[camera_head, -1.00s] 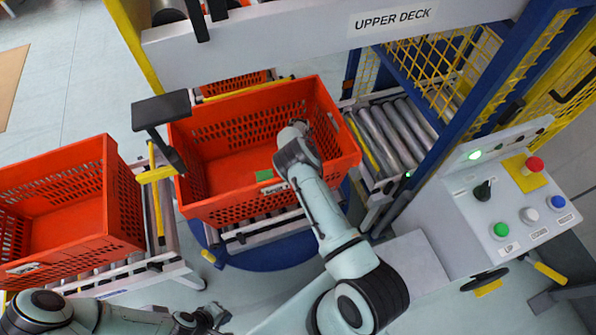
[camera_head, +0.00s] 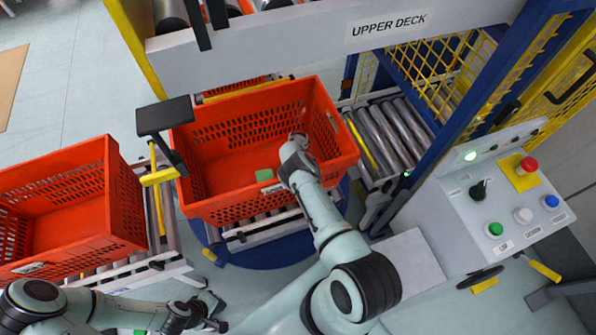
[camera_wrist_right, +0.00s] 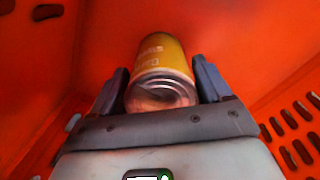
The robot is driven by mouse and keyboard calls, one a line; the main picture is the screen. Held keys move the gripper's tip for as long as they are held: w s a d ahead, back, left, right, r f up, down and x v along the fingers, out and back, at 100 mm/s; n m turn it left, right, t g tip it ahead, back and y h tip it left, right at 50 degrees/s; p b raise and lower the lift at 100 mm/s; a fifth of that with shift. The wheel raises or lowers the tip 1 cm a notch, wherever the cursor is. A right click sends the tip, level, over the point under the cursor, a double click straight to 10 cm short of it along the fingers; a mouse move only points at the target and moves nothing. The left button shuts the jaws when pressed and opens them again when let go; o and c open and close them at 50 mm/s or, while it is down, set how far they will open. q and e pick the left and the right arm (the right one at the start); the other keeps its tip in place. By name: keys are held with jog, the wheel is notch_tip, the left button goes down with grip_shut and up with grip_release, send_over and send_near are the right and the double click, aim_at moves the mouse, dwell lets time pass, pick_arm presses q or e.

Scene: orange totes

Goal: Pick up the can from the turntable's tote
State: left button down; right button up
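The turntable's orange tote (camera_head: 205,210) stands in the middle of the head view, above a round blue base (camera_head: 270,255). My right arm reaches into it, and the wrist hides most of the right gripper in that view. In the right wrist view a yellow-orange can (camera_wrist_right: 162,58) with a metal end lies between the two fingers of my right gripper (camera_wrist_right: 162,78). The fingers are spread, one close on each side of it; contact is not clear. My left gripper (camera_head: 216,314) is open and empty at the bottom of the head view, outside the totes.
A second orange tote (camera_head: 75,262) stands on rollers at left. A dark box on a post (camera_head: 165,115) stands by the turntable tote's left corner. Rollers (camera_head: 395,128) and a blue-yellow cage are at right, with a button panel (camera_head: 500,190). The UPPER DECK beam (camera_head: 300,45) crosses above.

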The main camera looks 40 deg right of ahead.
jog(key=c, duration=0.9)
jog(key=shift+w, duration=0.1)
jog(key=shift+c, duration=0.2)
jog(key=shift+r, duration=0.15)
